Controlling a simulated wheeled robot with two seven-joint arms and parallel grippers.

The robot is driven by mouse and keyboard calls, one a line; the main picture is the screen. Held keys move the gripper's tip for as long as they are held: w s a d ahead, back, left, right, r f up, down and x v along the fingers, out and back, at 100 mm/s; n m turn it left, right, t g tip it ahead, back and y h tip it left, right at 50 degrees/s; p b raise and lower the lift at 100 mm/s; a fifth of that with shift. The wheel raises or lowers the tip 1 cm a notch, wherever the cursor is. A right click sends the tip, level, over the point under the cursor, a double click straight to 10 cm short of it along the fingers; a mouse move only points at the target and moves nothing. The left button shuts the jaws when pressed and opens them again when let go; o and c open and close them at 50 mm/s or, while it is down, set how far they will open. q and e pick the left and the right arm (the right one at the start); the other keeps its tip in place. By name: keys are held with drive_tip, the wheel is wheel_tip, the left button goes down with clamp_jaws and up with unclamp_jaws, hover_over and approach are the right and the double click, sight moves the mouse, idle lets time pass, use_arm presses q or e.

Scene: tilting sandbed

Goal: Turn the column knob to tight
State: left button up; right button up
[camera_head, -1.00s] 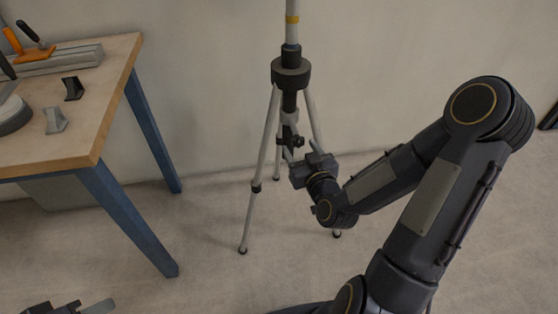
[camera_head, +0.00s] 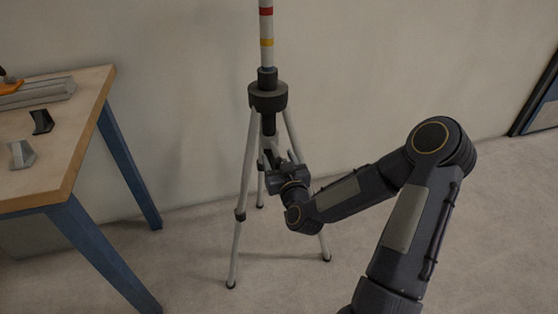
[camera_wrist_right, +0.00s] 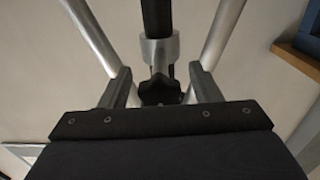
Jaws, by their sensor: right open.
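A tripod stands in the middle of the head view, with pale legs, a black hub (camera_head: 267,96) and a dark centre column (camera_head: 268,124). In the right wrist view the column (camera_wrist_right: 157,18) runs down into a silver collar (camera_wrist_right: 160,52), with the dark lobed column knob (camera_wrist_right: 160,90) just below. My right gripper (camera_head: 272,152) is open at the column. In the wrist view its fingers (camera_wrist_right: 162,88) stand on either side of the knob; I cannot tell whether they touch it. The gripper hides the knob in the head view. My left gripper is out of view.
A wooden workbench (camera_head: 72,140) with blue legs stands at the left, holding a grey bracket (camera_head: 21,154), a black bracket (camera_head: 42,122) and a metal bar (camera_head: 38,92). A striped pole (camera_head: 266,30) rises from the tripod. The floor to the right is largely clear.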

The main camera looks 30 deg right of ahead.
drive_tip(key=c, duration=1)
